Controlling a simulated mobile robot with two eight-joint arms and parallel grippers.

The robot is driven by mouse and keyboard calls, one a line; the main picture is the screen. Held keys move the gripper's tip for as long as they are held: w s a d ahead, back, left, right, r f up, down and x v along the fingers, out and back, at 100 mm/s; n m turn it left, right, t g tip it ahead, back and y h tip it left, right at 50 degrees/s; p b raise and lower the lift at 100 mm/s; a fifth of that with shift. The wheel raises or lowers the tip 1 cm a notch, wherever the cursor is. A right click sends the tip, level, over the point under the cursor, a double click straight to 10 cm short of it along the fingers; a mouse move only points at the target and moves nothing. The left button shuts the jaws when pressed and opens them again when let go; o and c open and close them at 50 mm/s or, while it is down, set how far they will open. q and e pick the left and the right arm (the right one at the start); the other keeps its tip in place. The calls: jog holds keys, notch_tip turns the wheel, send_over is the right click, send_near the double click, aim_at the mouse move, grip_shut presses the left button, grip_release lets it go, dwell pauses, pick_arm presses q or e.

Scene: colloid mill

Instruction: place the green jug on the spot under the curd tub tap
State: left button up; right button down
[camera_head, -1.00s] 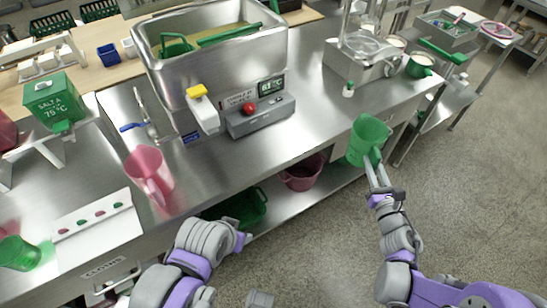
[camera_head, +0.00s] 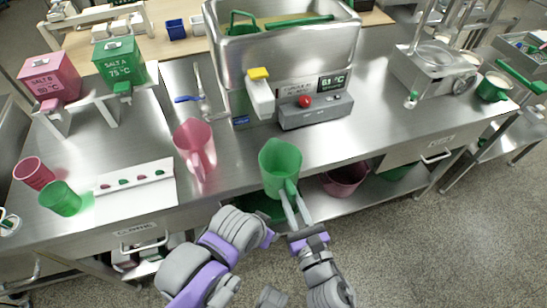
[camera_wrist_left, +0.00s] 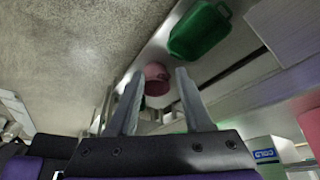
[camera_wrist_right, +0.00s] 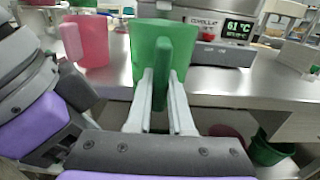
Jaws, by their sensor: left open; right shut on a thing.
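The green jug (camera_head: 281,167) is upright, held by its handle in my right gripper (camera_head: 291,200) at the counter's front edge, forward and slightly right of the tap. It fills the middle of the right wrist view (camera_wrist_right: 162,55). The steel curd tub (camera_head: 285,55) stands on the counter. Its tap (camera_head: 260,95) has a yellow top and points toward the front. The spot under the tap cannot be made out. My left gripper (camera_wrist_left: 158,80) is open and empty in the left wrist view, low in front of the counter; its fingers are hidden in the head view.
A pink jug (camera_head: 195,148) stands left of the tap. The control box (camera_head: 316,112) is right of it. A white card (camera_head: 135,187), a green cup (camera_head: 61,198) and a pink cup (camera_head: 34,173) are further left. Bare counter lies between the tap and the front edge.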

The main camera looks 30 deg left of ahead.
aim_at(274, 160)
jog(key=x, duration=1.2)
jog(key=shift+f, duration=0.3)
jog(key=shift+f+b, duration=0.15)
jog(key=shift+b, duration=0.15)
jog(key=c, duration=0.8)
grip_release()
